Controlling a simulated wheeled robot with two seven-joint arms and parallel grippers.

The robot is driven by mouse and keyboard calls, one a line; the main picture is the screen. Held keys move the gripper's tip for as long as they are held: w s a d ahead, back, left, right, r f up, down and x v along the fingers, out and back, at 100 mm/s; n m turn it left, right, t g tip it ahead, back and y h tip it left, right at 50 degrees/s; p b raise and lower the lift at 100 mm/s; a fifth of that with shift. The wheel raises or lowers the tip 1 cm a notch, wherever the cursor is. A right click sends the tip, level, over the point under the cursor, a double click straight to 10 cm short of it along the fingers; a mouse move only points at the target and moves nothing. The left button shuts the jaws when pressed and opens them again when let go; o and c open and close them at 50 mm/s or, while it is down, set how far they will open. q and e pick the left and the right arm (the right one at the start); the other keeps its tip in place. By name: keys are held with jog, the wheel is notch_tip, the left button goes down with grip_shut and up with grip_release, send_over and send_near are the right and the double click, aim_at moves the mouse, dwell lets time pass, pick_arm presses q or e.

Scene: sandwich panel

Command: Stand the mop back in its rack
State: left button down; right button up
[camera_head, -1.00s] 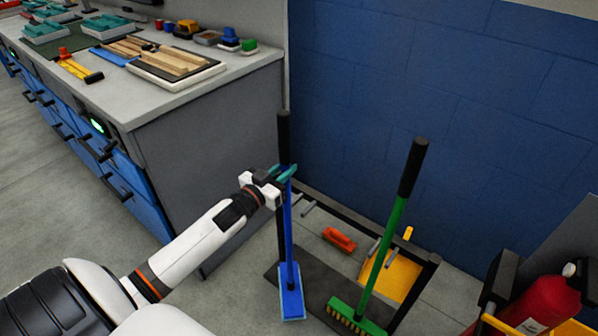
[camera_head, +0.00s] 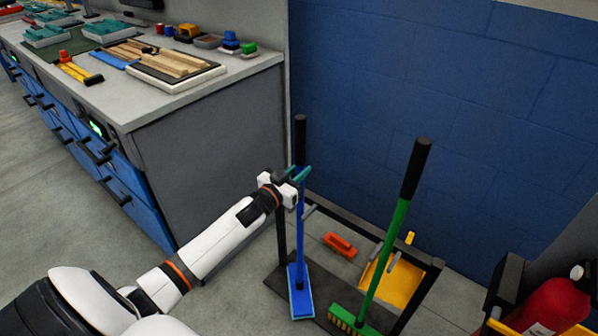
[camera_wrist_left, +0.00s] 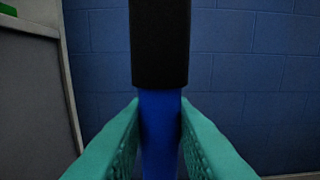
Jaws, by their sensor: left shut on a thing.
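The mop (camera_head: 299,230) has a blue shaft, a black grip at the top and a flat blue head (camera_head: 301,302). It is close to upright, with its head low at the left end of the rack (camera_head: 283,230). I cannot tell whether the head touches the base. My left gripper (camera_head: 301,174) is shut on the shaft just below the black grip. In the left wrist view the teal fingers (camera_wrist_left: 160,140) press on both sides of the blue shaft. The rack has a dark frame and a dark base mat. My right gripper is not in view.
A green broom (camera_head: 388,245) stands at the rack's right side. A yellow dustpan (camera_head: 390,278) and an orange-red brush (camera_head: 340,245) are behind. A red extinguisher (camera_head: 553,305) is at lower right. The workbench (camera_head: 210,110) is left of the rack, and the blue wall (camera_head: 430,90) is behind.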

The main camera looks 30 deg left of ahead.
pick_arm(q)
jog(key=c, duration=1.7)
grip_release()
jog(key=shift+f, duration=0.15)
jog(key=o, duration=0.4)
jog(key=shift+o, duration=0.2)
